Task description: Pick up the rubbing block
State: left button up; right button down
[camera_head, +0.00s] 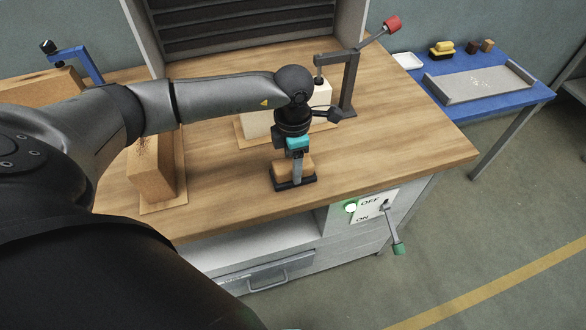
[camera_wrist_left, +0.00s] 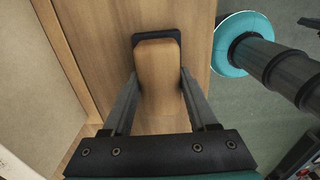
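The rubbing block (camera_head: 293,172), a tan wooden grip on a flat black base, sits on the workbench near its front edge. In the left wrist view the rubbing block (camera_wrist_left: 158,75) lies straight ahead between the fingers. My left gripper (camera_head: 296,158) points down directly over the block. In the left wrist view my left gripper (camera_wrist_left: 160,80) is open, with one finger along each long side of the wooden grip. Only very thin gaps show at the fingertips, and I cannot tell whether they touch. My right gripper is not in view.
The wooden workbench (camera_head: 400,140) carries a pale block on a board (camera_head: 320,95) and a red-handled clamp (camera_head: 350,85) behind my gripper. A brown block (camera_head: 150,170) stands on the left. A blue table (camera_head: 525,92) holds a grey tray. The bench's right side is clear.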

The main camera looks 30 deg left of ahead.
pick_arm(q)
grip_shut()
jog(key=shift+r, duration=0.1)
dwell(0.4)
notch_tip(320, 180, up, 20)
jog(key=p, duration=0.1)
jog(key=shift+p, duration=0.3)
